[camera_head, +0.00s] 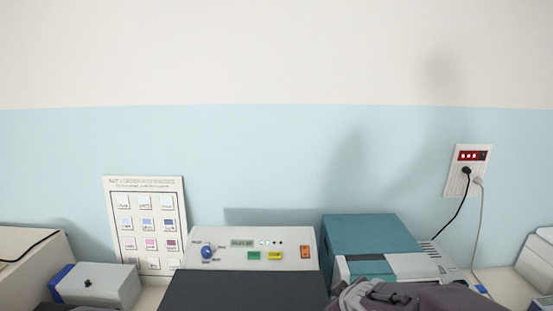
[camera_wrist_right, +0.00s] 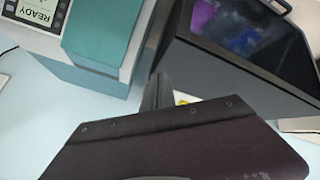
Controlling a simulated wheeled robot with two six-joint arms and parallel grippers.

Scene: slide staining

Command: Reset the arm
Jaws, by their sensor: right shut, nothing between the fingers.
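My right gripper (camera_wrist_right: 158,88) shows in the right wrist view as a dark body with narrow fingers close together at the centre. It is shut and holds nothing. Its fingers point between a teal and white device (camera_wrist_right: 105,65) and a black box-shaped device (camera_wrist_right: 240,75) with a purple and dark glossy panel. Whether it touches either cannot be told. In the head view, a purple-grey part of my arm crosses the lower right in front of the teal device (camera_head: 365,235); no fingers show there. My left gripper is in neither view.
A control box (camera_head: 250,250) with a blue knob and coloured buttons stands at the centre back. A stain chart (camera_head: 148,225) leans on the wall, with a grey box (camera_head: 105,285) below it. A wall socket (camera_head: 468,170) has cables hanging down. Pale tabletop (camera_wrist_right: 45,130) shows at the left of the wrist view.

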